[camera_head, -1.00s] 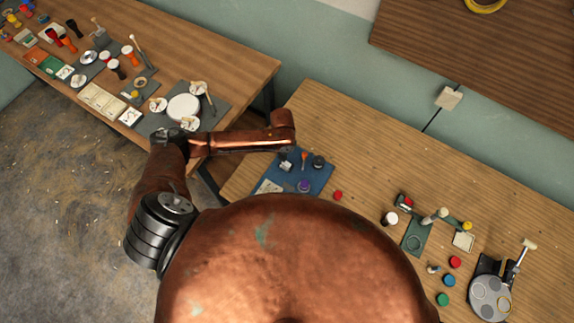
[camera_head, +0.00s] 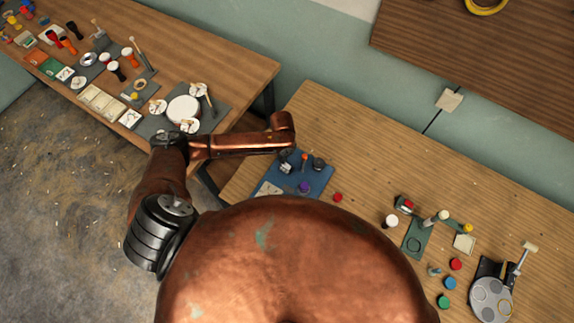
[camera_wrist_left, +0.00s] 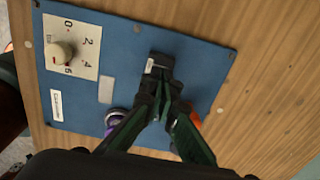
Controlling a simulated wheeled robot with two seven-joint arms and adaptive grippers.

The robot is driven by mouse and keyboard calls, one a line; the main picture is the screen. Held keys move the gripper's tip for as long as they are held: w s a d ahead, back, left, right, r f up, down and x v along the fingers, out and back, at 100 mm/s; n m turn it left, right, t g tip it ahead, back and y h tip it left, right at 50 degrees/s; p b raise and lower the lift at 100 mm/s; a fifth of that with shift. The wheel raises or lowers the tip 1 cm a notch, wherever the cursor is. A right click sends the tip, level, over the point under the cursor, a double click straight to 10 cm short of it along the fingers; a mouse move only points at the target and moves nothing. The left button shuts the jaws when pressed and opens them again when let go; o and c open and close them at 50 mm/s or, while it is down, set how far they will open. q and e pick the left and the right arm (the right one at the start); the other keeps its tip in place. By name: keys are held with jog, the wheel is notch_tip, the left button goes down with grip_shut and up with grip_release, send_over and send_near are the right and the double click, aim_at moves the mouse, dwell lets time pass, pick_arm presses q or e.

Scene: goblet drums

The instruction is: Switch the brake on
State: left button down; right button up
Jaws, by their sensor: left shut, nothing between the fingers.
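A blue control board (camera_head: 318,181) lies on the right wooden table; it also shows in the left wrist view (camera_wrist_left: 88,45). It bears a black switch-like block (camera_wrist_left: 160,62) with a small white label, a cream dial knob (camera_wrist_left: 60,52) on a numbered plate, a purple knob (camera_wrist_left: 114,117) and an orange part (camera_wrist_left: 195,120). I cannot read which control is the brake. My left gripper (camera_wrist_left: 165,95) is shut and empty, its fingertips at or just over the black block, partly hiding it. I cannot tell whether they touch. My right gripper is not in view.
A red button (camera_head: 337,197) stands just right of the board. Farther right are a green panel (camera_head: 413,243), several coloured buttons and a grey disc device (camera_head: 491,297). Bare wood lies behind the board.

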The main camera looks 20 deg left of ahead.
pick_arm(q)
jog(key=shift+f+b, duration=0.55)
jog(key=shift+f, duration=0.65)
dwell(1.0)
jog(key=shift+r, duration=0.1)
notch_tip(320, 180, up, 7)
jog(key=p, duration=0.7)
jog(key=shift+p, duration=0.4)
